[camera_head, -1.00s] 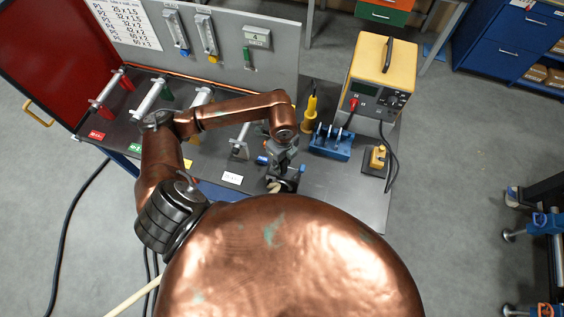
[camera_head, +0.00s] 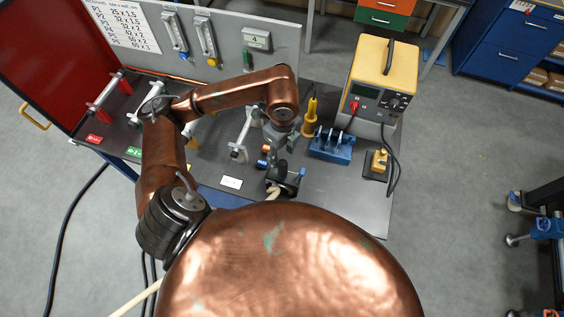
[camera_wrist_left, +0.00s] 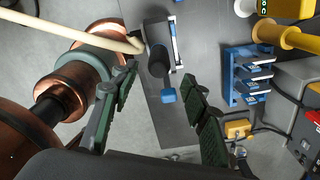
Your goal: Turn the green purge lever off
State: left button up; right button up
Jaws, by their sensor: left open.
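The green lever (camera_head: 247,61) hangs upright below the plate marked 4 on the grey back panel. It is partly above my left arm in the head view and out of the left wrist view. My left gripper (camera_head: 280,142) is over the front middle of the bench, well in front of the lever and apart from it. In the left wrist view its two dark green fingers (camera_wrist_left: 161,110) are spread with nothing between them. My right gripper is in neither view.
A blue rack (camera_head: 331,146), a yellow tool (camera_head: 310,117) and a yellow power unit (camera_head: 384,72) stand to the right. Coil tubes and flow meters are at left.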

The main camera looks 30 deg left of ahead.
aim_at(245, 52)
jog(key=u, duration=1.4)
